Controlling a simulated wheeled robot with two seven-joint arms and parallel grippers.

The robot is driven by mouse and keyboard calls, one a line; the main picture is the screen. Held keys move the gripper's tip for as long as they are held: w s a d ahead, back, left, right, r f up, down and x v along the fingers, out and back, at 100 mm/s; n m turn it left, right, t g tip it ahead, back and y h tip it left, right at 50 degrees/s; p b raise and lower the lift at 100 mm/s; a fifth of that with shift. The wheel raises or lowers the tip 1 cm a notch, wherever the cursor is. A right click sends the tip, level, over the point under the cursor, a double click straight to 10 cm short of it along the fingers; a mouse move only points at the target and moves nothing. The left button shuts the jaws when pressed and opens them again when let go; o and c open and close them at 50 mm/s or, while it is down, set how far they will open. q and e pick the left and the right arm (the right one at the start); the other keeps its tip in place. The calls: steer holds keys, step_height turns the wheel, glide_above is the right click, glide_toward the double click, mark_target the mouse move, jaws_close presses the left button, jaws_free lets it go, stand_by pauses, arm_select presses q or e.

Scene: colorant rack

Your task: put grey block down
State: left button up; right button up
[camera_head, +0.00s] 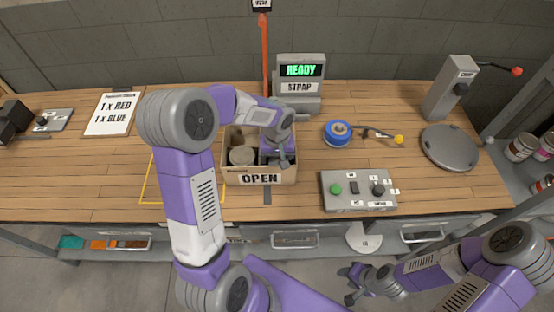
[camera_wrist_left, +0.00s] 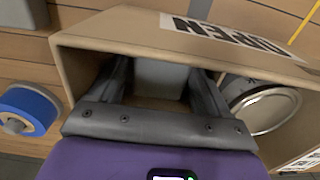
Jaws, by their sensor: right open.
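The grey block (camera_wrist_left: 160,78) shows in the left wrist view between the two fingers of my left gripper (camera_wrist_left: 160,88), inside the cardboard box. The fingers lie against its two sides. In the head view my left gripper (camera_head: 283,158) reaches down into the right part of the open box (camera_head: 232,178), marked OPEN, and hides the block. Whether the block touches the box floor cannot be told. A round metal can (camera_head: 242,156) stands in the box's left part; it also shows in the left wrist view (camera_wrist_left: 262,103). My right gripper (camera_head: 352,283) is open and empty, low in front of the bench.
A READY/STRAP machine (camera_head: 300,85) stands behind the box. A blue tape roll (camera_head: 338,133) and a button panel (camera_head: 358,190) are to the right, with a round grey plate (camera_head: 450,147) beyond. An order sheet (camera_head: 114,113) lies left. The bench inside the yellow outline is clear.

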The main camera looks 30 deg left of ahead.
mark_target(277, 162)
arm_select(q)
steer(key=shift+r, duration=0.25)
step_height(277, 162, up, 13)
steer(key=p, duration=0.3)
steer(key=shift+f, duration=0.15)
